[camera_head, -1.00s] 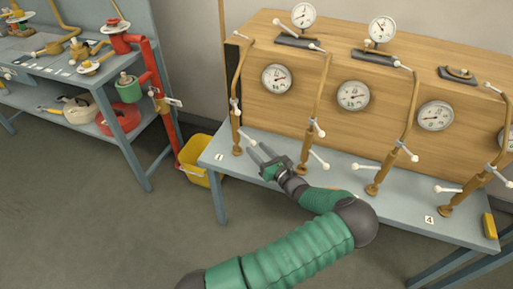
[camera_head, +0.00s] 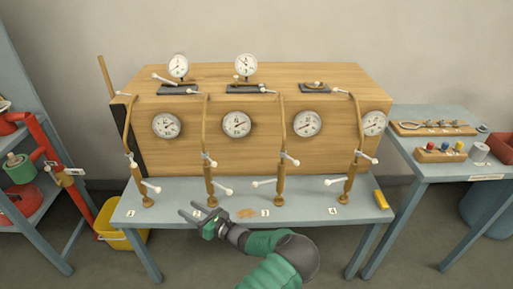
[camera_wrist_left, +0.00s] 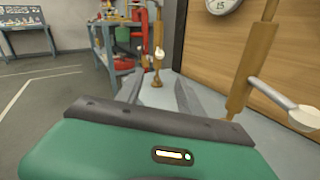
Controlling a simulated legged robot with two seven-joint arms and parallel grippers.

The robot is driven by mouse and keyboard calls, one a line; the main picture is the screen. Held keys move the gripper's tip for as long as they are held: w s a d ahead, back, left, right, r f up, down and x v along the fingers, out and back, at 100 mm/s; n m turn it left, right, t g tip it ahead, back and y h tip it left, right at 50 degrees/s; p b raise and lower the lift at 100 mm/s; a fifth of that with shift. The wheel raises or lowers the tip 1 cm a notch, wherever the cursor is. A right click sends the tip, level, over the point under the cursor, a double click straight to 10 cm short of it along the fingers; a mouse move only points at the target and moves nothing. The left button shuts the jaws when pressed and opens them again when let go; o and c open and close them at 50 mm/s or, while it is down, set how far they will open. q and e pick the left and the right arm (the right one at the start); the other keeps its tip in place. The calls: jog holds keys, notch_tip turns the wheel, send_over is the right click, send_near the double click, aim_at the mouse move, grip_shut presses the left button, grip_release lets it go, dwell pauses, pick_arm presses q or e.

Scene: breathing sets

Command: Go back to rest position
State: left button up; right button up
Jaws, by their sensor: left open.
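My left gripper (camera_head: 190,211) is open and empty, near the front edge of the grey bench (camera_head: 300,215), between the first and second brown pipes. In the left wrist view its two fingers (camera_wrist_left: 158,92) are apart with nothing between them. The green arm reaches in from the bottom of the head view. My right gripper is in neither view.
A wooden panel (camera_head: 270,112) with round gauges stands on the bench. Brown pipes with white-tipped valve levers (camera_head: 209,162) rise close to the gripper. A yellow bucket (camera_head: 112,224) is at the left and a side table (camera_head: 440,170) at the right.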

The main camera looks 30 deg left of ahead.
pick_arm(q)
jog(key=s+d+f+n+g+h, duration=0.3)
jog(key=s+d+f+n+h, duration=0.2)
jog(key=s+d+n+h, duration=0.45)
jog(key=d+r+n+t+h, duration=0.2)
jog(key=d+n+h, duration=0.3)
jog(key=d, duration=0.7)
jog(key=d+r+n+t+h, duration=0.35)
jog(key=d+r+n, duration=0.2)
jog(key=d, duration=0.65)
notch_tip(320, 180, up, 15)
jog(key=s+p, duration=0.1)
jog(key=p, duration=1.2)
jog(key=shift+d, duration=0.25)
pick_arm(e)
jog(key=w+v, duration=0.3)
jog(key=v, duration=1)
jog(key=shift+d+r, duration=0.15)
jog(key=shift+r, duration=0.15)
pick_arm(q)
jog(key=shift+t, duration=0.25)
jog(key=shift+a, duration=0.1)
